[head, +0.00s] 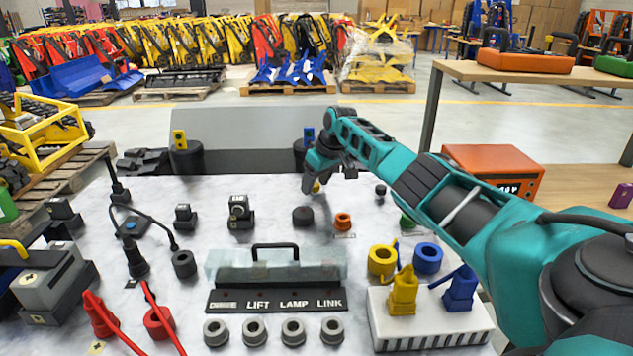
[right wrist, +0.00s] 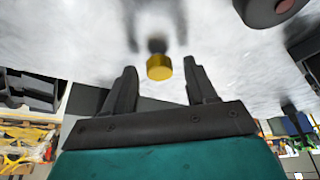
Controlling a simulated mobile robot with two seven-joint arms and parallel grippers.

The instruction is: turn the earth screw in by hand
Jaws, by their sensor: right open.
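A small brass-yellow knob, which looks like the earth screw (right wrist: 159,68), stands out from the pale marbled surface in the right wrist view. A dark blurred shape lies just behind it. In the head view the screw (head: 316,187) is a small yellow spot, partly hidden by my gripper. My right gripper (head: 329,180) is at the far part of the table. Its two dark fingers stand apart in the right wrist view (right wrist: 159,75), one on each side of the knob, with a visible gap on both sides. My left gripper is not in view.
A clear-covered box (head: 277,265) with a black handle sits at the front middle. Yellow and blue plugs and an orange case (head: 493,172) are at the right.

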